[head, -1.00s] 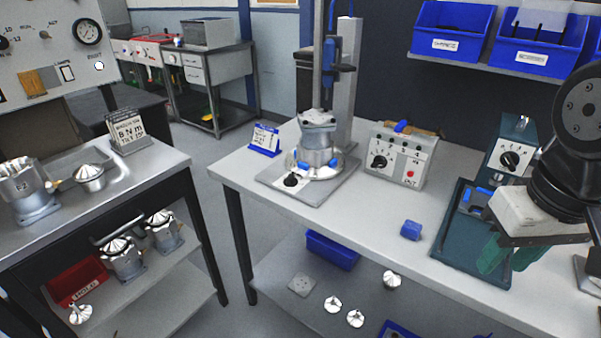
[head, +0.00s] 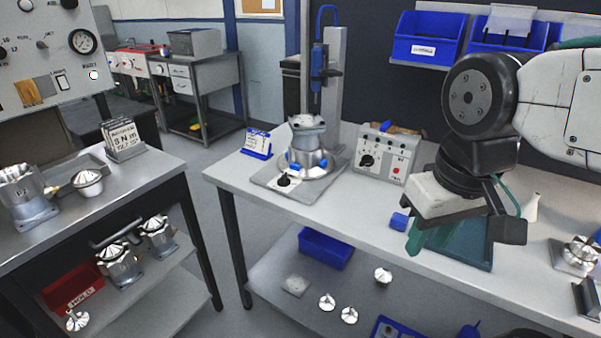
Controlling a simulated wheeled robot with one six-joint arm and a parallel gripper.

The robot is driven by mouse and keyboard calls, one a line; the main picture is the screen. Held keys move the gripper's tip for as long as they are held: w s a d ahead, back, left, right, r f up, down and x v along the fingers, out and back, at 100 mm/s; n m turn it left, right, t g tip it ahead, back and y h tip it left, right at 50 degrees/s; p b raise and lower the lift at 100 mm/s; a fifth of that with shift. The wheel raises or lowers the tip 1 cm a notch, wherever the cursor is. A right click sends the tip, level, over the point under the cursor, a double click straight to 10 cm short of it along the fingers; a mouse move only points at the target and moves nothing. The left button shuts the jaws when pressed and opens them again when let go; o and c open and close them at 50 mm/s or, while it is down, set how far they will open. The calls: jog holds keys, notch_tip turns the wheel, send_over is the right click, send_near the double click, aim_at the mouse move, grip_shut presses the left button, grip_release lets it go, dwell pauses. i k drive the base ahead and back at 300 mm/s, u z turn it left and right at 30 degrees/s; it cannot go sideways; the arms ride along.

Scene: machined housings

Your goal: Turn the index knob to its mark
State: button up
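A black knob (head: 285,181) with a white pointer sits on the front left of a grey fixture plate (head: 262,180), below a metal housing (head: 307,160). A second black knob (head: 367,160) is on the white control box (head: 385,153), beside a numbered scale. No label tells me which is the index knob, and the pointers are too small to read against any mark. My gripper (head: 428,238) hangs over the right part of the bench, pointing down, to the right of both knobs and apart from them. Its green fingers partly overlap; their gap is not clear.
A blue block (head: 399,221) lies on the bench left of my gripper. A dark teal tray (head: 470,252) is behind and below it. A blue sign (head: 257,143) and a tall column (head: 336,90) stand near the fixture. The bench front between fixture and block is clear.

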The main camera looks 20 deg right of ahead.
aim_at(284, 182)
jog(key=z, duration=0.55)
jog(key=k, duration=0.6)
jog(key=u, duration=0.45)
jog(key=i, duration=0.5)
jog(key=k, duration=0.65)
jog(key=u, duration=0.85)
jog(key=i, duration=1.5)
jog(key=z, duration=0.6)
